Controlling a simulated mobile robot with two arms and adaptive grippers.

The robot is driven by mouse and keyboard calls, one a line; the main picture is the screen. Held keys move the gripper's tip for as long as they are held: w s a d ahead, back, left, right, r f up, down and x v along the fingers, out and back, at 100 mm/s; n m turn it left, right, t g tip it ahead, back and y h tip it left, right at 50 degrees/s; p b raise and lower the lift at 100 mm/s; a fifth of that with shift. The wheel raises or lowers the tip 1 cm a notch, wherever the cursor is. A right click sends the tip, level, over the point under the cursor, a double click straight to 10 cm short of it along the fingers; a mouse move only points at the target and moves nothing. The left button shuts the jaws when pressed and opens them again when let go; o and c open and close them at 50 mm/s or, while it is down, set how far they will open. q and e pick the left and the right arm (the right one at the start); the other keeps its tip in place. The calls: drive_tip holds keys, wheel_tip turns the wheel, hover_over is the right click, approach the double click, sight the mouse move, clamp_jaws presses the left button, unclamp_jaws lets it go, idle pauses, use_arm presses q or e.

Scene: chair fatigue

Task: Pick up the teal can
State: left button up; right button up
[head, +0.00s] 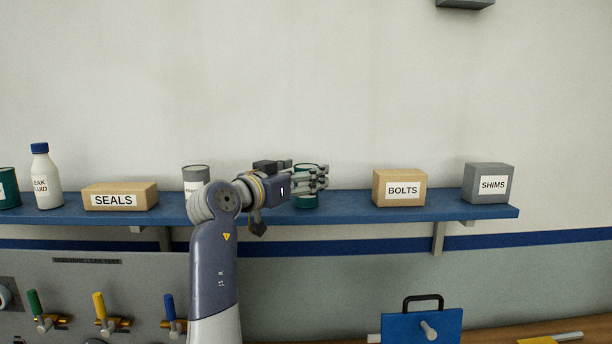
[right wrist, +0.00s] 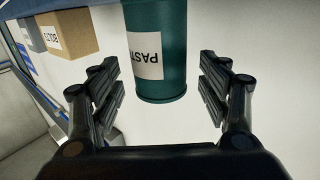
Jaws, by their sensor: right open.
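The teal can (head: 307,201) stands upright on the blue shelf, partly hidden behind my right gripper (head: 322,179) in the head view. In the right wrist view, which looks upside down, the teal can (right wrist: 164,50) has a white label reading "PAST" with the rest turned out of sight. My right gripper (right wrist: 161,84) is open, with one finger set to each side of the can. A gap shows between the can and each finger. My left gripper is not in view.
A grey can (head: 195,178) and a SEALS box (head: 120,197) stand left on the blue shelf (head: 345,213). A white bottle (head: 45,180) and another teal can (head: 8,188) are farther left. BOLTS (head: 400,188) and SHIMS (head: 488,183) boxes stand right, with clear shelf before BOLTS.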

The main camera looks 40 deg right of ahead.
drive_tip(key=shift+f+x, duration=0.2)
drive_tip(key=shift+x, duration=0.8)
drive_tip(key=shift+a, duration=0.2)
drive_tip(key=shift+c, duration=0.6)
drive_tip(key=shift+r, duration=0.1)
drive_tip(key=c, duration=1.2)
drive_tip(key=shift+r, duration=0.1)
